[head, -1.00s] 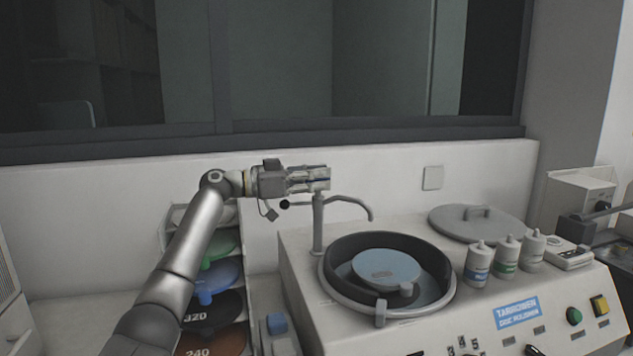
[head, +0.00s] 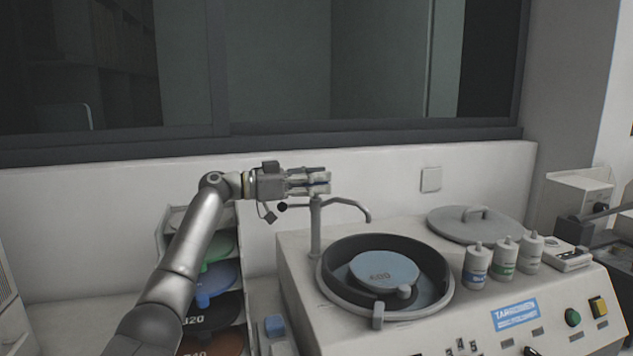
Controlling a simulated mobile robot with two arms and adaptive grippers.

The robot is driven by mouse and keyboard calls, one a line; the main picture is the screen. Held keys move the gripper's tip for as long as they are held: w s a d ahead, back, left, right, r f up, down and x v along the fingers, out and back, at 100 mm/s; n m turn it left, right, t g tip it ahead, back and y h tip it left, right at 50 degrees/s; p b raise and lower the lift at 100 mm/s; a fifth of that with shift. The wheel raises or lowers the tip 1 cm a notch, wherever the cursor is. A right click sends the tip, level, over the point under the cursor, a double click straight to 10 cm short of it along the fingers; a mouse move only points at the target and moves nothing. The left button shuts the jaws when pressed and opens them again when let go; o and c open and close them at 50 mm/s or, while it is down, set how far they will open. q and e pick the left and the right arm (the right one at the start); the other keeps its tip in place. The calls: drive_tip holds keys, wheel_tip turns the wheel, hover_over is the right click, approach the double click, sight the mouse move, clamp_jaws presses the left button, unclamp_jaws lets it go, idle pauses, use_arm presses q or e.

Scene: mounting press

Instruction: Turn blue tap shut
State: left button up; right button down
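The tap is a grey upright pipe (head: 316,230) with a curved spout (head: 348,203) at the back left of the polishing machine. A thin strip of blue (head: 321,183) shows at its top, between the fingers of my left gripper (head: 318,182). My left gripper reaches in level from the left, with its fingertips at the top of the pipe. The fingers hide most of the tap's handle, and I cannot tell whether they are closed on it or only around it. My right gripper is not in view.
The machine's round bowl (head: 330,290) holds a blue-grey disc (head: 385,271) below the spout. A grey lid (head: 470,226) and several white bottles (head: 478,266) stand to the right. A rack of coloured discs (head: 222,275) stands left, under my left arm. The wall is close behind.

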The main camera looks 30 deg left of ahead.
use_arm(q)
wheel_tip(320, 180, up, 10)
drive_tip(key=shift+f, duration=0.1)
idle(0.4)
drive_tip(key=shift+r, duration=0.2)
